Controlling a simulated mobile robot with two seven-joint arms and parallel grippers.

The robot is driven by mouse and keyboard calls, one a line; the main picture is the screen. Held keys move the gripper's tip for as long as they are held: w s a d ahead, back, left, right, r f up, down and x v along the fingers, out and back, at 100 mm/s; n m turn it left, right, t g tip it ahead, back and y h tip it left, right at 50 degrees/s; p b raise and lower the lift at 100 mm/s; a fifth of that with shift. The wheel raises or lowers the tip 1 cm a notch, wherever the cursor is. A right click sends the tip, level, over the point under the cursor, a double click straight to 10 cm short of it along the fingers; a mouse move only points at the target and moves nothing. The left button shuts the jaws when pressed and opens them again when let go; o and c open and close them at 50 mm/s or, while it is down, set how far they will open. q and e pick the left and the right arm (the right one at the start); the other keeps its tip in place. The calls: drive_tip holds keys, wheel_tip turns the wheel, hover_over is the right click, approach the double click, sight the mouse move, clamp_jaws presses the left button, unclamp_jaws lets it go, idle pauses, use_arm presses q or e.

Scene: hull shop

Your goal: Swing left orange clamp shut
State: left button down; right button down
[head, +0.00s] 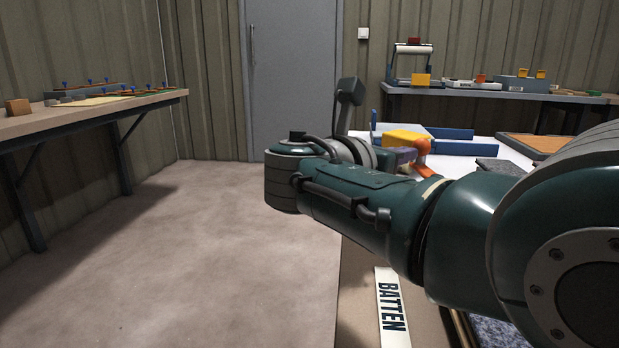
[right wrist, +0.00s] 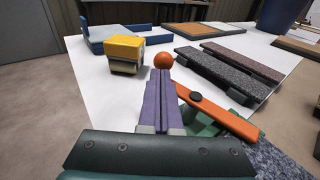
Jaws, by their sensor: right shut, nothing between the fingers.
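The orange clamp (right wrist: 225,117) shows in the right wrist view as a flat orange bar with a dark round pivot, slanting down to the right beside my fingers. An orange ball (right wrist: 164,61) shows just beyond my fingertips; whether they touch it I cannot tell. My right gripper (right wrist: 164,76) has its purple fingers together and empty, left of the bar. In the head view the right gripper (head: 402,155) is partly hidden behind my arm, close to the orange clamp part (head: 421,147). The clamp's lower part is hidden by my gripper. My left gripper is not in view.
A yellow block (right wrist: 124,48) stands left of the ball on the white table (right wrist: 93,85). Dark speckled bars (right wrist: 237,62) lie to the right. A blue frame (right wrist: 100,33) is at the far left. The floor (head: 220,240) left of the table is clear.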

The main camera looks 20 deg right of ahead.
drive_tip(key=shift+w+d+b, duration=0.2)
drive_tip(key=shift+d+b, duration=0.15)
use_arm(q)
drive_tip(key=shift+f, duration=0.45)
use_arm(e)
drive_tip(key=shift+w+d, duration=0.2)
drive_tip(key=shift+d, duration=0.25)
drive_tip(key=shift+d, duration=0.1)
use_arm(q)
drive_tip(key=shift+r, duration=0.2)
